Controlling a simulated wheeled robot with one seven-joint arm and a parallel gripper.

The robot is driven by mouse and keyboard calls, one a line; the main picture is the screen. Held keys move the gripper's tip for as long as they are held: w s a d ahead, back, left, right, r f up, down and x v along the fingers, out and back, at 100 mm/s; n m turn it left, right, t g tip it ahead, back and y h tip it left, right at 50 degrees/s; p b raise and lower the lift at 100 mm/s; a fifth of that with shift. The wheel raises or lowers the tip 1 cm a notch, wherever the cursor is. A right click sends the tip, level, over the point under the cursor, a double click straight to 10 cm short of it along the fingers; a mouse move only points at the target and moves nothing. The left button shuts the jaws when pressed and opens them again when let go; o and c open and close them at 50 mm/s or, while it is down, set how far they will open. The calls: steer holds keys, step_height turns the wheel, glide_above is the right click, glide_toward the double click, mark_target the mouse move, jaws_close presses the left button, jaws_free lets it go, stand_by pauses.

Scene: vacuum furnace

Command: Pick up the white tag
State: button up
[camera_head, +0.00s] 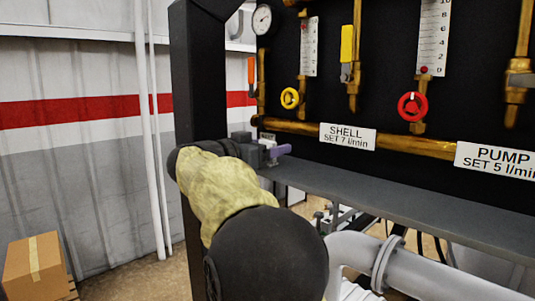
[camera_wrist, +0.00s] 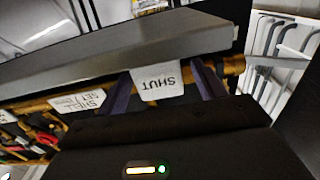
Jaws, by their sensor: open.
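The white tag (camera_wrist: 157,83) shows in the wrist view, with the word SHUT upside down on it. It lies between the two purple fingers of my gripper (camera_wrist: 165,85), below the edge of a grey ledge in that picture. The fingers are apart, one on each side of the tag, and I cannot tell whether either touches it. In the head view, my gripper (camera_head: 269,151) is at the left end of the ledge, just below the brass pipe. My wrist partly hides it there, and I cannot make out the tag clearly.
The grey ledge (camera_head: 400,197) runs right, below a brass pipe (camera_head: 300,126) with white SHELL (camera_head: 347,137) and PUMP (camera_head: 498,160) labels. A yellow valve wheel (camera_head: 290,98) and a red one (camera_head: 412,106) are above. A dark post (camera_head: 200,80) stands close left of my gripper.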

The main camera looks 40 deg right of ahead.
mark_target(266, 141)
steer(key=c, duration=1.1)
steer(key=shift+o, duration=0.2)
steer(key=shift+r, duration=0.1)
steer(key=shift+a+r+b, duration=0.15)
steer(key=shift+b, duration=0.25)
step_height(266, 141, up, 6)
steer(key=shift+r, duration=0.1)
steer(key=s+a+b, duration=0.1)
steer(key=a+b, duration=0.3)
steer(key=a, duration=1.5)
steer(key=shift+s+a+r, duration=0.15)
steer(key=shift+s+a, duration=0.15)
steer(key=shift+a, duration=0.05)
steer(key=shift+w, duration=0.15)
